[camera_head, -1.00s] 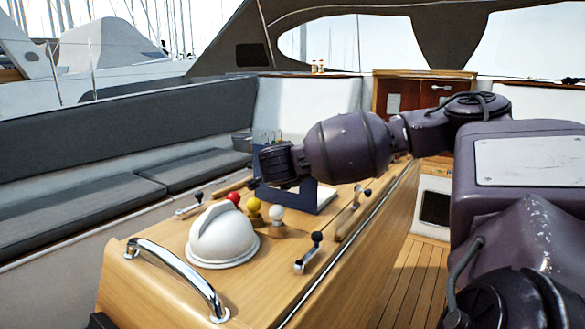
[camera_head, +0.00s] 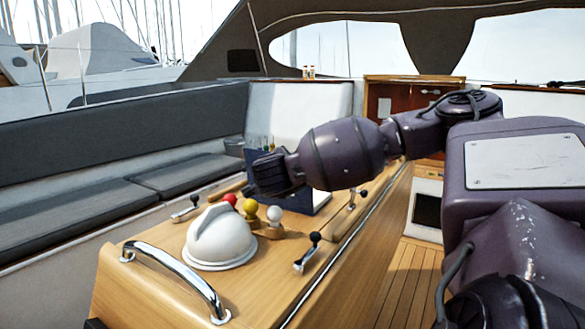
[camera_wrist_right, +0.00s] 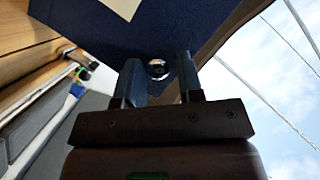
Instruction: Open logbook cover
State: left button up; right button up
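The logbook has a dark blue cover (camera_head: 297,201), which shows behind and below my right gripper on the wooden console. The cover looks raised, but my arm hides much of it, and only a thin white edge shows at its right. In the wrist view the blue cover (camera_wrist_right: 85,28) fills the top, with a pale label (camera_wrist_right: 120,7) on it. My right gripper (camera_head: 268,174) is at the cover. In the wrist view its two fingers (camera_wrist_right: 159,80) stand apart, with a small round shiny piece (camera_wrist_right: 157,68) showing between them; contact cannot be told. My left gripper is not in view.
Nearer on the console (camera_head: 160,285) are a white compass dome (camera_head: 219,238), red (camera_head: 230,199), yellow (camera_head: 250,211) and white (camera_head: 274,215) knobs, a black-knobbed lever (camera_head: 308,252) and a chrome rail (camera_head: 180,280). Glasses (camera_head: 262,142) stand behind the logbook. A cushioned bench (camera_head: 90,205) lies left.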

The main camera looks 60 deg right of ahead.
jog(key=shift+o, duration=0.8)
jog(key=v, duration=1)
jog(key=shift+s+a+b, duration=0.15)
jog(key=shift+a+b, duration=0.2)
jog(key=shift+r, duration=0.15)
